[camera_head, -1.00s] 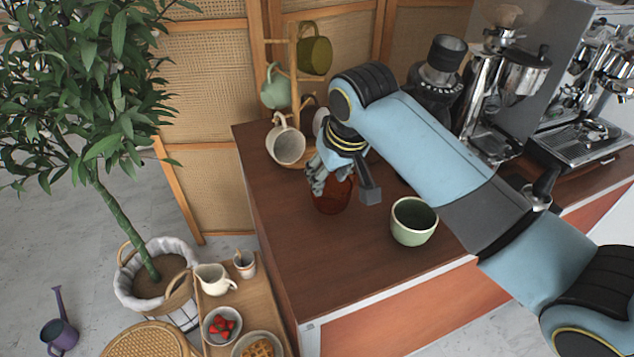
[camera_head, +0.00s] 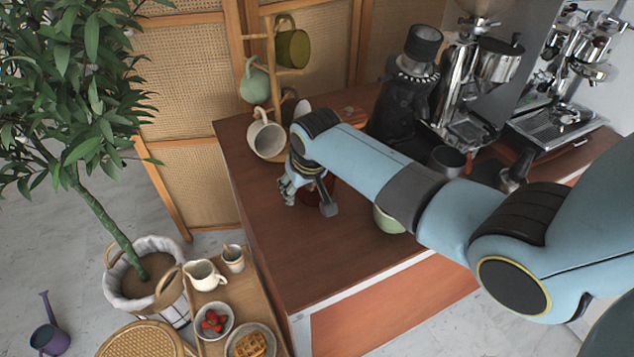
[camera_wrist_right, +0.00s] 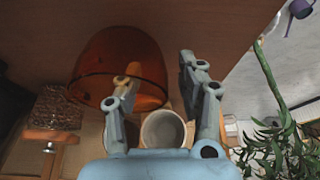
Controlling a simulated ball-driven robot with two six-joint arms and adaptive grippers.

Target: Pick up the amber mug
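The amber mug (camera_head: 328,186) is a translucent reddish-brown vessel on the wooden counter, mostly hidden behind my right gripper and wrist in the head view. In the right wrist view, the amber mug (camera_wrist_right: 128,58) fills the upper left, with one finger overlapping it. My right gripper (camera_head: 288,190) is low over the counter at the mug's left side. Whether the overlapping finger touches the mug cannot be told. My left gripper is not in view.
A white mug (camera_head: 267,140) hangs low on the wooden mug rack (camera_head: 272,60), close behind the gripper. A green cup (camera_head: 386,222) is partly hidden under my right arm. A grinder (camera_head: 470,85) and espresso machine stand at the right. The front counter (camera_head: 290,260) is clear.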

